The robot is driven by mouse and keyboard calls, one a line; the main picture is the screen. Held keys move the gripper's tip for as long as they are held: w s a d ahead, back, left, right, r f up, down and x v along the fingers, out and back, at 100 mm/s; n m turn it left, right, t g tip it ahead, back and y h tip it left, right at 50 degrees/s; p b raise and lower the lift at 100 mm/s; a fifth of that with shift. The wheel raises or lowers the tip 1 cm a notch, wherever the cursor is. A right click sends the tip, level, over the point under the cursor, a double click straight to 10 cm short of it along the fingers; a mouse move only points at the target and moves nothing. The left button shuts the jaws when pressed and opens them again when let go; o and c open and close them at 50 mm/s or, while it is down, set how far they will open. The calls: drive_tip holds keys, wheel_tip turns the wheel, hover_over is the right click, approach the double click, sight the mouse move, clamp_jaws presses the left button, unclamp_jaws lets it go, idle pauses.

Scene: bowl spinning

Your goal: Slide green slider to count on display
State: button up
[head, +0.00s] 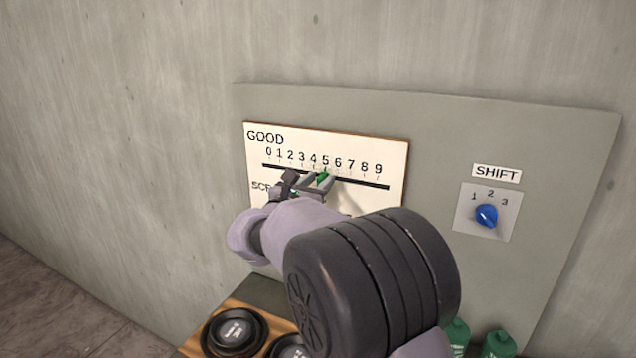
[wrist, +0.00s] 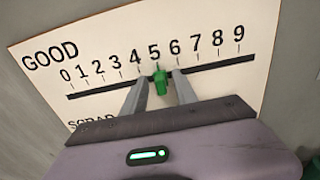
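The green slider (head: 323,176) sits on the black slot of the white GOOD scale panel (head: 391,154), at about the 5 mark. It also shows in the wrist view (wrist: 160,82), just below the 5. My gripper (wrist: 159,84) has its two grey fingers on either side of the slider, with a narrow gap showing on each side. It is open around the slider at the panel. A lower SCRAP label is mostly hidden by my arm in the head view. No count display can be made out.
The panel is on a grey board (head: 440,115) against a concrete wall. A blue SHIFT knob (head: 486,215) is on the right. Green objects (head: 498,345) stand at the bottom right.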

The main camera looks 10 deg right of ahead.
clamp_jaws()
idle(1.3)
